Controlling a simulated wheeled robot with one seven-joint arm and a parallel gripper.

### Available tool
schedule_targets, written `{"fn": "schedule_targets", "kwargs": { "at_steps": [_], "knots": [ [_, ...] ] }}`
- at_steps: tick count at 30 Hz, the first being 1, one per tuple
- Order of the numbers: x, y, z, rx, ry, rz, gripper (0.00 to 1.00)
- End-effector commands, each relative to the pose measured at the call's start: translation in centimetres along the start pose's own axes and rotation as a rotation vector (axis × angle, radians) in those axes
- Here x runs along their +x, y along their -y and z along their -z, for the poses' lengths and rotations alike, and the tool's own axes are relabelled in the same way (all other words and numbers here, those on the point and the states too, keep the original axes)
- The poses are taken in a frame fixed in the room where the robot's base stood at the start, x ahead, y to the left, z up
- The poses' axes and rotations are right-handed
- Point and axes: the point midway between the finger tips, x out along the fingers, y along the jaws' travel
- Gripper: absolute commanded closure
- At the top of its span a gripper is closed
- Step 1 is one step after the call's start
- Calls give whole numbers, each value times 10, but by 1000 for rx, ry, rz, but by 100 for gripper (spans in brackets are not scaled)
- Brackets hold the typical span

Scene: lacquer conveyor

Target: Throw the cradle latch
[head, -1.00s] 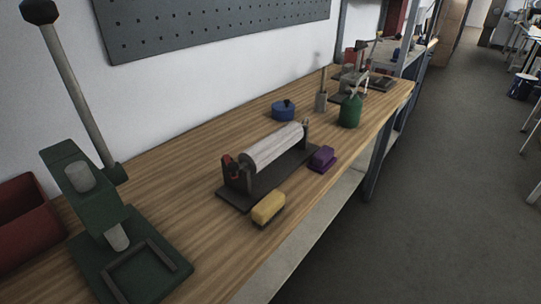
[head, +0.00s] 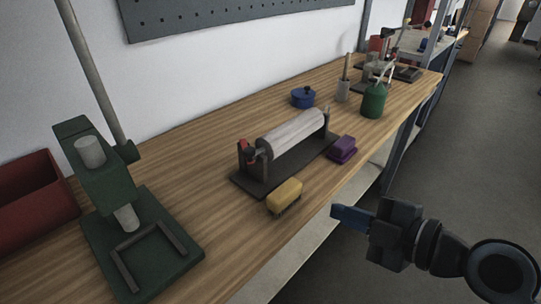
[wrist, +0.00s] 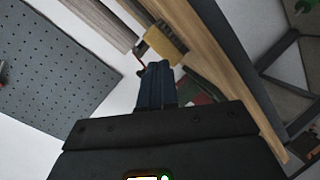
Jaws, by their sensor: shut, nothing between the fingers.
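The cradle is a dark base (head: 250,184) on the wooden bench, with a pale grey roller (head: 292,133) lying across it between two end posts. A small red-and-dark latch (head: 249,149) sits at the top of its near left post; its exact position is hard to tell. My gripper (head: 338,216) is off the bench's front edge, right of the cradle, with blue fingers pointing left. It is shut, empty and touching nothing. The wrist view shows its closed fingers (wrist: 155,68) below a yellow brush (wrist: 167,42). A thin red part left of that brush is unclear.
The yellow brush (head: 285,196) and a purple brush (head: 342,149) lie in front of the cradle. A green press (head: 110,180) and red bin (head: 35,205) stand at left. A blue pot (head: 303,97) and green can (head: 373,101) are behind. Bare bench separates press and cradle.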

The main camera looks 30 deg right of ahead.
Motion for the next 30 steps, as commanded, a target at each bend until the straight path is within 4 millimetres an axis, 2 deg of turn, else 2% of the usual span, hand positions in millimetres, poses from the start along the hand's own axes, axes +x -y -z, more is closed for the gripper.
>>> {"fn": "schedule_targets", "kwargs": {
  "at_steps": [1, 3, 6, 10, 15, 19, 30],
  "knots": [
    [5, -18, 4, -89, -45, -7, 100],
    [6, -36, 12, -224, -110, -4, 100],
    [5, -57, 23, -401, -193, -10, 100],
    [1, -74, 33, -568, -268, -23, 100],
    [-1, -81, 39, -653, -306, -29, 100],
    [10, -81, 43, -657, -310, -28, 100],
    [75, -77, 64, -653, -309, -26, 100]
  ]
}}
